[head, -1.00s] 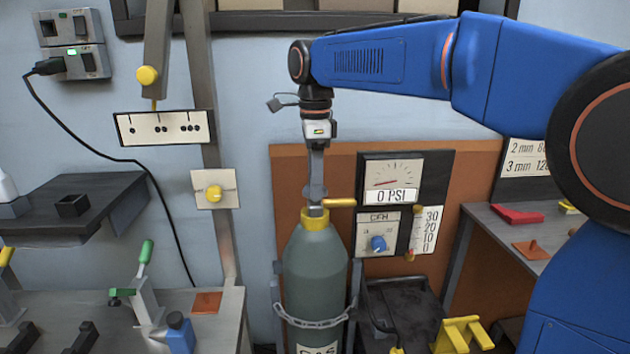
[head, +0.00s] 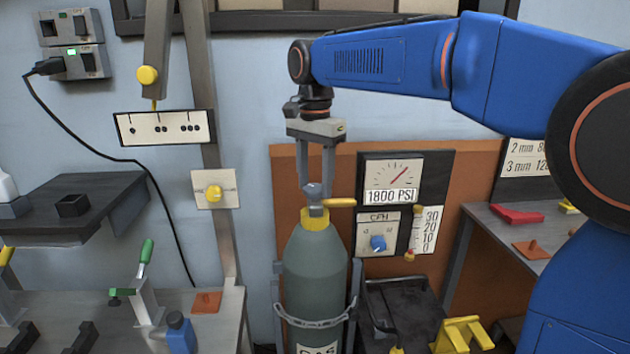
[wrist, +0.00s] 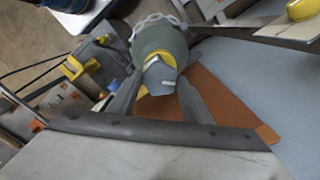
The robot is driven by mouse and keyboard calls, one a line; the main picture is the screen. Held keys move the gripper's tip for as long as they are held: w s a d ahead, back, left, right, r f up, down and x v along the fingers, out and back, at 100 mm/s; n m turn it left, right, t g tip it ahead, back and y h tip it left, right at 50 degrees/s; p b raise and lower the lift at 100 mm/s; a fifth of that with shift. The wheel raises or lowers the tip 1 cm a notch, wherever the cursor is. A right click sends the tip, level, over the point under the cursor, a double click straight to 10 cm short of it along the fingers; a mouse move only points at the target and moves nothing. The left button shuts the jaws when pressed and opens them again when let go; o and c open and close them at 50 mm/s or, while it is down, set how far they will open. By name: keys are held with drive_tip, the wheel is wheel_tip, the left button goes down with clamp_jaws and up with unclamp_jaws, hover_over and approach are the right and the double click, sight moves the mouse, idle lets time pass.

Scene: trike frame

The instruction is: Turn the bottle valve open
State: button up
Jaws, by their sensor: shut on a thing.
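The gas bottle (head: 316,270) stands upright, grey-green with a yellow collar (head: 314,221) at its neck. The grey bottle valve (head: 313,193) sits on top, with a yellow lever (head: 340,203) pointing right. My gripper (head: 315,186) points straight down from above, its two fingers on either side of the valve and shut on it. In the wrist view the valve (wrist: 159,77) shows between the fingertips, with the bottle (wrist: 158,40) beyond. The pressure gauge (head: 391,176) reads 1800 PSI.
A chain (head: 318,322) holds the bottle against its rack. A CFH dial with a blue knob (head: 378,243) is right of the bottle. A left bench (head: 225,318) carries a green-handled clamp (head: 145,260), and a right bench (head: 490,222) holds small parts.

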sight(315, 187)
drive_tip(key=n, duration=1.4)
drive_tip(key=shift+n, duration=0.3)
drive_tip(key=n, duration=1.2)
drive_tip(key=shift+n, duration=0.3)
drive_tip(key=o, duration=1)
drive_tip(key=shift+o, duration=0.2)
wheel_tip(315, 187, up, 18)
drive_tip(key=shift+f, duration=0.25)
